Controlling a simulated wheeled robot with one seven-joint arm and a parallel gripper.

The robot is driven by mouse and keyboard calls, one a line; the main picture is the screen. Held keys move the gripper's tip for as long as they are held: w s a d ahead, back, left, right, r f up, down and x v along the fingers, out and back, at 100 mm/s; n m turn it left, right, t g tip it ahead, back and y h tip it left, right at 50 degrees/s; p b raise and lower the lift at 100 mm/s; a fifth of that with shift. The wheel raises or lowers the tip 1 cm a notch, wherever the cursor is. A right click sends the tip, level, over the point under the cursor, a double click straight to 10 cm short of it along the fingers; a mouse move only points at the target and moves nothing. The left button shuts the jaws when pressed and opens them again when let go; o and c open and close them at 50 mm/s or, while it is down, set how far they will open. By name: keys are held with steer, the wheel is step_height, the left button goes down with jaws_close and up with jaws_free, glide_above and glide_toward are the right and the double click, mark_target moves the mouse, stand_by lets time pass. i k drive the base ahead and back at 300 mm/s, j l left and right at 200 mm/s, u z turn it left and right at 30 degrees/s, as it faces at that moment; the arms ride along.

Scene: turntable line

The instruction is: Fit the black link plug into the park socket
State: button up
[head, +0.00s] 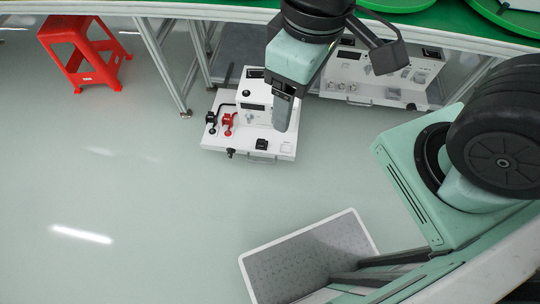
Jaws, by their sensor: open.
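A white panel unit (213,142) stands on the floor below the green table. At its left side is a black plug-like piece (210,119) with a dark cable or handle, which I take to be the black link plug. A red piece (228,121) of similar shape sits just right of it. A small black square fitting (262,144) is near the front edge; I cannot tell which fitting is the park socket. My gripper (283,118) points down over the right part of the panel, open, right of the black piece. It hides part of the panel behind it.
A second white unit (350,86) stands under the table (190,8) to the right. Metal table legs (163,70) rise behind and left of the panel. A red stool (85,55) is at the far left. The floor left and in front is clear.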

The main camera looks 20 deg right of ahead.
mark_target(253, 96)
steer(key=k, duration=0.1)
steer(key=i+j+z, duration=0.2)
steer(key=i+j, duration=0.15)
steer(key=j, duration=0.3)
steer(key=i+j+z, duration=0.1)
steer(key=j, duration=0.2)
steer(key=i+j+z, duration=0.1)
steer(key=j, duration=0.25)
steer(key=i+j+z, duration=0.1)
steer(key=i+j, duration=0.15)
steer(key=j, duration=0.15)
